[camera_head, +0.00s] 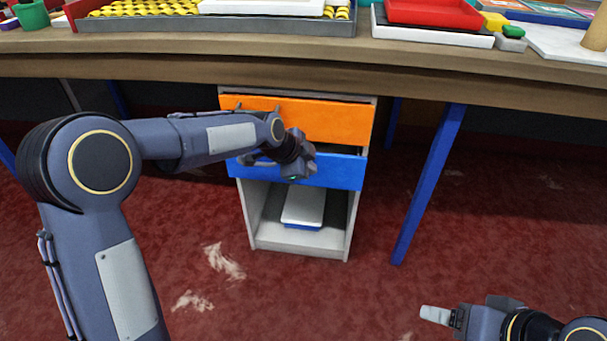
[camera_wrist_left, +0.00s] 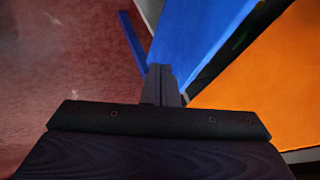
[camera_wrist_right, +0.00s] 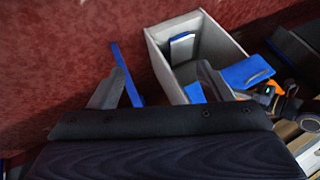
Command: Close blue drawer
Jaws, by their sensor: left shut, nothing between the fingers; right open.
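The blue drawer (camera_head: 342,173) is in a small light-grey cabinet under the table, below an orange drawer (camera_head: 335,122). A dark gap shows above the blue front, which seems to stand slightly forward of the cabinet; how far is hard to tell. My left gripper (camera_head: 300,172) is in front of the blue drawer. In the left wrist view its fingers (camera_wrist_left: 163,84) are shut and empty, close against the blue front (camera_wrist_left: 200,35); contact is unclear. The blue drawer also shows in the right wrist view (camera_wrist_right: 240,72). My right gripper (camera_head: 468,309) is open and empty, low at the right.
Below the drawers, an open compartment holds a white and blue item (camera_head: 303,207). Blue table legs (camera_head: 430,185) stand to either side. The tabletop (camera_head: 230,62) above carries trays and parts. The red carpet (camera_head: 300,295) before the cabinet is free.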

